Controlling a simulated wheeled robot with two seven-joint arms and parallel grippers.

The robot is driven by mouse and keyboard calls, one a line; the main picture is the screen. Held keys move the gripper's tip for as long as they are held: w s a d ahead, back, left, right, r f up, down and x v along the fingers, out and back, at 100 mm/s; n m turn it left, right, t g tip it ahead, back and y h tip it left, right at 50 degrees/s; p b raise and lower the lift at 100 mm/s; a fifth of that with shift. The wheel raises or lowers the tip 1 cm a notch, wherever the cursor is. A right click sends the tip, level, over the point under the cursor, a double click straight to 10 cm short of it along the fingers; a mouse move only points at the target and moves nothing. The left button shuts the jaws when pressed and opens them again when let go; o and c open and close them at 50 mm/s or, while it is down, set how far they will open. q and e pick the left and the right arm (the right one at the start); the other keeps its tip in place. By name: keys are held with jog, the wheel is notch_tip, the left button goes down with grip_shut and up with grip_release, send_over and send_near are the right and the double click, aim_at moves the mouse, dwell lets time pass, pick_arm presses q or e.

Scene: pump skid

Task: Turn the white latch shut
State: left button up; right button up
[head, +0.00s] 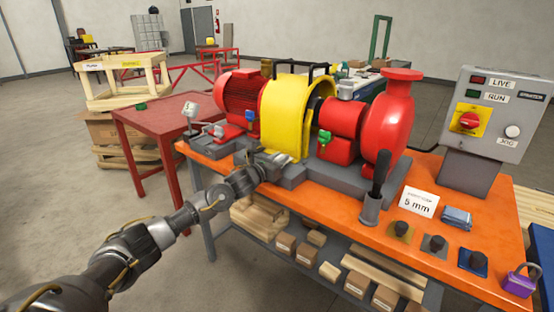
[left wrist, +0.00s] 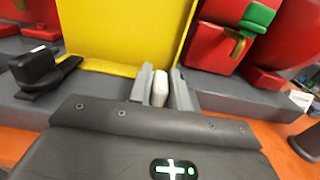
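The white latch (left wrist: 160,88) stands at the foot of the yellow guard (left wrist: 125,35) in the left wrist view, upright between my left gripper's fingers. My left gripper (left wrist: 162,82) appears shut on it, with a finger close against each side. In the head view my left gripper (head: 284,157) reaches the front lower edge of the yellow guard (head: 283,115), and the latch is hard to make out there. My right gripper is in neither view.
A red motor (head: 240,95) and red pump (head: 390,125) flank the guard on the orange bench (head: 330,205). A black-handled lever (head: 378,178) and a "5 mm" card (head: 418,203) stand at right. A control box (head: 500,110) is behind.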

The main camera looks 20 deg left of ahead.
pick_arm(q)
jog(key=o, duration=0.3)
jog(key=shift+s, duration=0.1)
